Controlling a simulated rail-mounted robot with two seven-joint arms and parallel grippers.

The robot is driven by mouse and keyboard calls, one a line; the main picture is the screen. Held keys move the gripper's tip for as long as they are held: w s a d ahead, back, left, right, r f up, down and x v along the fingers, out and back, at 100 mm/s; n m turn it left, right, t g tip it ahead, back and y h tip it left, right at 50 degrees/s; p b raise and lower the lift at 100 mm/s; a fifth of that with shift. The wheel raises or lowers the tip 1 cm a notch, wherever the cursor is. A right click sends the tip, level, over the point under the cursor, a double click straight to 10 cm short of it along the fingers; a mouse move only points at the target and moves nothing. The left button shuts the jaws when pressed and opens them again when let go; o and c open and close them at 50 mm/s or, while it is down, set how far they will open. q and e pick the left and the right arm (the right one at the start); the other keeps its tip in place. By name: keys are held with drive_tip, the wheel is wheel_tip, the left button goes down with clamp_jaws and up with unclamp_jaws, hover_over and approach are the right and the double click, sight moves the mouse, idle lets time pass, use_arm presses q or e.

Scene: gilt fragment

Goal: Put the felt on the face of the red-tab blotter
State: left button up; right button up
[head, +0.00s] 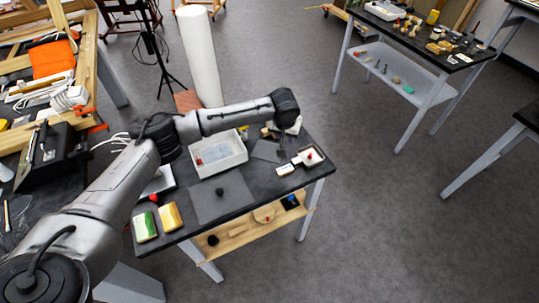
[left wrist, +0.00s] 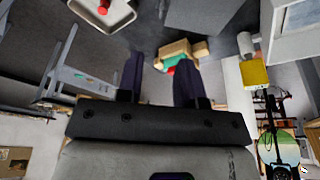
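My left gripper (head: 283,152) points down over the right part of the small black table. In the left wrist view its two dark fingers (left wrist: 160,75) stand apart with nothing between them. Beyond the fingers lies a wooden-coloured block with green and red parts (left wrist: 178,58), possibly the red-tab blotter; I cannot tell for sure. My right gripper is not in view.
A white tray (head: 219,165) stands at the table's middle. A white dish with a red thing (head: 308,157) and a small white block (head: 285,170) are at the right. A grey mat (head: 208,206) bears a dark lump (head: 219,191). Green (head: 145,227) and yellow (head: 170,217) pads lie front left.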

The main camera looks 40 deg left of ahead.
sight(271, 150)
use_arm(q)
drive_tip(key=b+x, duration=0.1)
drive_tip(key=x, duration=0.6)
drive_tip(key=shift+f, duration=0.6)
drive_tip(key=b+x, duration=0.1)
drive_tip(key=x, duration=0.3)
drive_tip(key=shift+a+f, duration=0.1)
drive_tip(key=shift+f, duration=0.15)
drive_tip(key=shift+w+f, duration=0.1)
drive_tip(key=shift+f, duration=0.1)
clamp_jaws()
